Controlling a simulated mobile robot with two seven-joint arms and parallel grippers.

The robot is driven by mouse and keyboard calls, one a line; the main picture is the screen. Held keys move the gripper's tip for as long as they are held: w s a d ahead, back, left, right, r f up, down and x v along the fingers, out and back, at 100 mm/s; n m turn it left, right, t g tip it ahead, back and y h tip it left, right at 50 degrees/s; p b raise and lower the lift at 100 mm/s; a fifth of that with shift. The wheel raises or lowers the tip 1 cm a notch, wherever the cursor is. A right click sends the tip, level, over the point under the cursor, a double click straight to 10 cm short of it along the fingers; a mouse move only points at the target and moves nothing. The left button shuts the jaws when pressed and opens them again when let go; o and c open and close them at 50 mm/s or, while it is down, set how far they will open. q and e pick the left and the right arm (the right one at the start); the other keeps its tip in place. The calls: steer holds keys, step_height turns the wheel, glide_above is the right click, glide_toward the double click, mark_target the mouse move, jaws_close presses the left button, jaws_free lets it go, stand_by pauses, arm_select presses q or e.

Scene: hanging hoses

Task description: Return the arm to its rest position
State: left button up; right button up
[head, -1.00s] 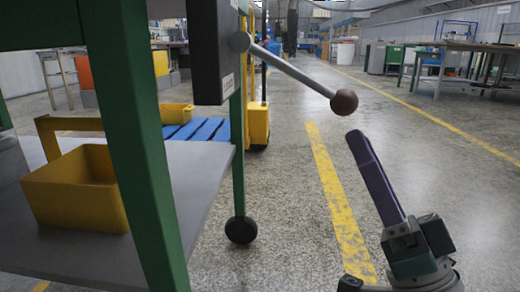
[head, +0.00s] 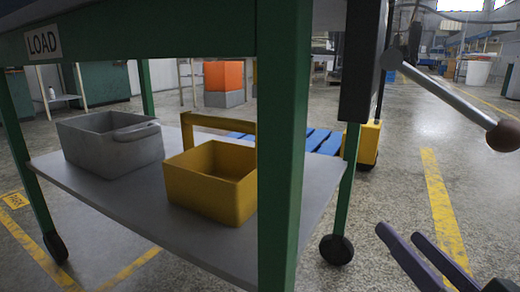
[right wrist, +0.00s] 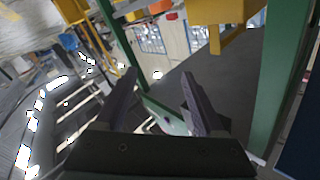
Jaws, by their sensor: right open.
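My right gripper (head: 401,236) is at the lower right of the head view, in front of the floor. Its two dark fingers are apart with nothing between them. In the right wrist view the gripper (right wrist: 158,82) also shows open and empty, with both fingers in sight. It is to the right of the green-legged cart's front leg (head: 285,160) and below the grey lever (head: 450,95) with its brown ball knob (head: 505,136). My left gripper is in neither view.
The cart's grey lower shelf (head: 185,220) holds a grey bin (head: 85,150) and a yellow bin (head: 205,190) with an upright handle. A black caster (head: 336,249) stands near the gripper. Blue slats (head: 322,140) lie behind. The floor at right is clear.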

steer(key=s+a+f+n+g+h, duration=0.15)
steer(key=s+f+n+g, duration=0.25)
steer(key=s+f+g, duration=0.5)
steer(key=s+r+n+g+p, duration=0.1)
steer(key=s+r+g+p, duration=0.4)
steer(key=s, duration=0.7)
step_height(320, 180, up, 99)
steer(key=p, duration=9.6)
steer(key=shift+d+f+g+h+p, duration=0.2)
steer(key=shift+g+h+p, duration=0.1)
steer(key=shift+g+h, duration=0.15)
